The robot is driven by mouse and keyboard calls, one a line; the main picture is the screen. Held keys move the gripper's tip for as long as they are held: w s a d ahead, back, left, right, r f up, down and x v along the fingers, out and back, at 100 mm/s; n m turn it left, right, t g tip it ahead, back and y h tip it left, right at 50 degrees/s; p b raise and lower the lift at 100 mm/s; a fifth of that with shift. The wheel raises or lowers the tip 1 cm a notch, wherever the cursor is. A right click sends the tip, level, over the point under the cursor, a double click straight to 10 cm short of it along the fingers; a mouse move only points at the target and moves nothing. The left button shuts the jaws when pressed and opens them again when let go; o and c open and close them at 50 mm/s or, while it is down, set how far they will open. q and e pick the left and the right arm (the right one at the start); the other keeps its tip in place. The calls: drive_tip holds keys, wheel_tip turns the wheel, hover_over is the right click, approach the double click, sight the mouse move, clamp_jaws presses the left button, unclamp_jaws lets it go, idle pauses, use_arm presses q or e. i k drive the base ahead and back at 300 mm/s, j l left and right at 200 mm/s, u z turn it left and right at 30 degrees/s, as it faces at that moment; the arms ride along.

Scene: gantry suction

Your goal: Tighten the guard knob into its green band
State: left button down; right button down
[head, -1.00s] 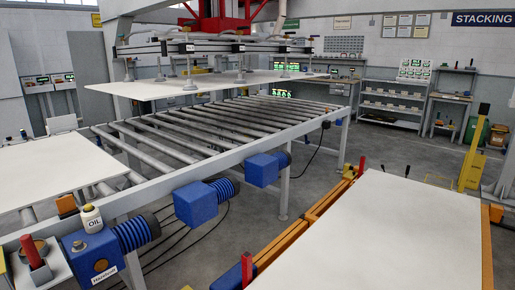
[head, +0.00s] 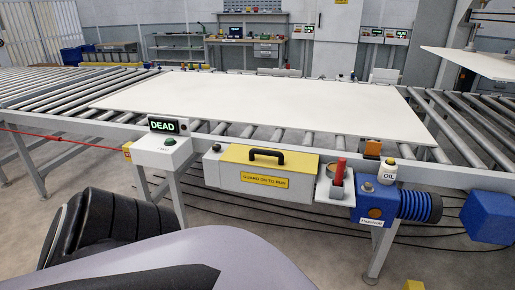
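The guard is a grey box with a yellow cover (head: 237,154) and a black handle, fixed along the front of the roller conveyor. Its label reads "GUARD ON TO RUN". A small dark knob (head: 216,147) sits at the left end of its top; it is too small to tell whether it is tight, and I cannot make out a green band. Neither of my grippers is in view. Only my own arm shows, across the bottom left.
Left of the guard, a white control box (head: 160,155) has a green button and a display (head: 169,126) reading "DEAD". Right are a holder with a red-handled tool (head: 338,172), an oil bottle (head: 388,172) and a blue motor (head: 375,203). A white sheet (head: 270,102) lies on the rollers.

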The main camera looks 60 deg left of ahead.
sight(217, 147)
drive_tip(key=k+j+u, duration=0.1)
drive_tip(key=j, duration=0.35)
drive_tip(key=k+j+u, duration=0.1)
drive_tip(key=k+j, duration=0.15)
drive_tip(key=j, duration=0.2)
drive_tip(key=k+j, duration=0.2)
drive_tip(key=j, duration=0.25)
drive_tip(key=k+j+u, duration=0.15)
drive_tip(key=j, duration=0.3)
drive_tip(key=k+j+u, duration=0.1)
drive_tip(key=j, duration=0.35)
drive_tip(key=k+j+u, duration=0.1)
drive_tip(key=j, duration=0.4)
drive_tip(key=k+j, duration=0.15)
drive_tip(key=j, duration=0.35)
drive_tip(key=u, duration=0.05)
